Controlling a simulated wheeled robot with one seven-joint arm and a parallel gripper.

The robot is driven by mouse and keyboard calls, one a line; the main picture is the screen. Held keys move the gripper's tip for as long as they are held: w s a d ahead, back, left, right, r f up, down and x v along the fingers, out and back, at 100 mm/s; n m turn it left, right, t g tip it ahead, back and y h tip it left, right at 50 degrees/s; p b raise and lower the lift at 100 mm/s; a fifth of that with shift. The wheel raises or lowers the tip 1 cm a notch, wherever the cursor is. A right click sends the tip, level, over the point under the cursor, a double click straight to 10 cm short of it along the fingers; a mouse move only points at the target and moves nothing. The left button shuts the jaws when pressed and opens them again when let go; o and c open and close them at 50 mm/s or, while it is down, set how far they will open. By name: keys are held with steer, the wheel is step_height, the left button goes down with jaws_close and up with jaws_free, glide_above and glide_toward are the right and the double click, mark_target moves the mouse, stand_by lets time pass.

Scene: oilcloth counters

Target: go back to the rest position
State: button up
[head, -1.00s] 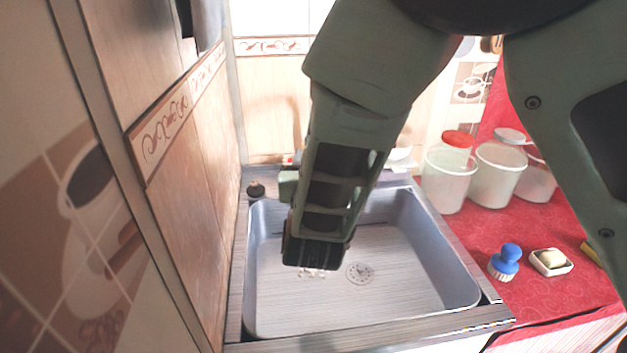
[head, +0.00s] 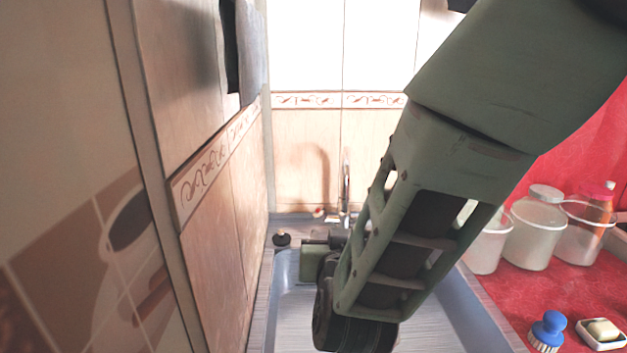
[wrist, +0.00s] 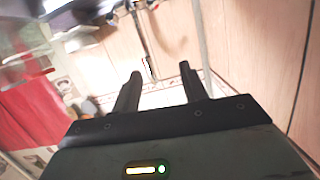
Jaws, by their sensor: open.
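My gripper (wrist: 160,88) shows in the wrist view with its two dark fingers apart and nothing between them. The sink (head: 455,310) is cut off by the bottom edge of the head view.
A tiled wall (head: 205,250) stands close on the left. A tap (head: 345,190) rises behind the sink. On the red counter (head: 520,290) at right are lidded containers (head: 540,235), a blue brush (head: 548,330) and a soap dish (head: 600,333). A black plug (head: 281,239) lies behind the basin.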

steer(key=s+a+f+n+g+y, duration=0.2)
steer(key=s+n+g+y, duration=0.3)
steer(key=s+g, duration=0.6)
steer(key=s+d+n+g+h, duration=0.3)
steer(key=s+d+g+h, duration=0.1)
steer(key=s+d, duration=0.7)
steer(key=s, duration=0.3)
stand_by(1.3)
